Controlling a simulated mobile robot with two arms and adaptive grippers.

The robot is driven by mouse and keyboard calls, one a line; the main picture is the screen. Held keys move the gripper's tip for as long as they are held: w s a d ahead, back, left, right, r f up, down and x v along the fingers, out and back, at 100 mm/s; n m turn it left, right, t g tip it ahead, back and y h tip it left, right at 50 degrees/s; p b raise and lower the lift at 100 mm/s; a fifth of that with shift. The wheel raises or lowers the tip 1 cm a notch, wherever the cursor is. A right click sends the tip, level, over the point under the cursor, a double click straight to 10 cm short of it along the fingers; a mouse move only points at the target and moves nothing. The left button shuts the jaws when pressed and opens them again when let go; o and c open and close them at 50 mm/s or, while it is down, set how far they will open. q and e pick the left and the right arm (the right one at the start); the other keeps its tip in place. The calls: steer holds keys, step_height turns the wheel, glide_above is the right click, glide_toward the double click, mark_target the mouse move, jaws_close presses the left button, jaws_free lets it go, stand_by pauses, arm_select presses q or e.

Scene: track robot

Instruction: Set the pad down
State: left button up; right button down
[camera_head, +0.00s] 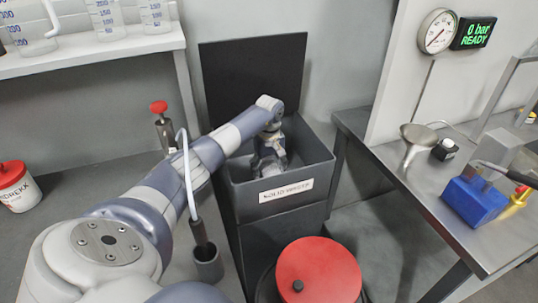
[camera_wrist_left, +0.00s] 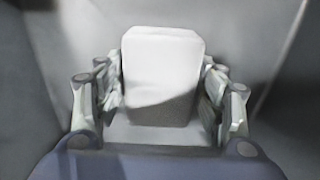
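My left gripper (camera_head: 269,166) reaches down inside a dark grey bin (camera_head: 318,172) with a white waste label on its front. In the left wrist view, a pale, rounded rectangular pad (camera_wrist_left: 163,75) sits between the two fingers of the left gripper (camera_wrist_left: 163,92). Its lower part is darker. The fingers are at its two sides and look closed on it. Grey bin walls surround the gripper. In the head view the pad cannot be told apart from the gripper. My right gripper is not in view.
The bin's dark lid (camera_head: 255,75) stands up behind it. A red round lid (camera_head: 318,272) is in front. A steel bench (camera_head: 420,190) on the right bears a funnel (camera_head: 416,135) and a blue block (camera_head: 474,201). A shelf (camera_head: 95,52) with beakers is at upper left.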

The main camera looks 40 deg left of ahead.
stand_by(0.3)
arm_select(q)
steer(key=shift+r, duration=0.5)
step_height(320, 180, up, 11)
steer(key=b, duration=0.1)
steer(key=shift+r, duration=0.2)
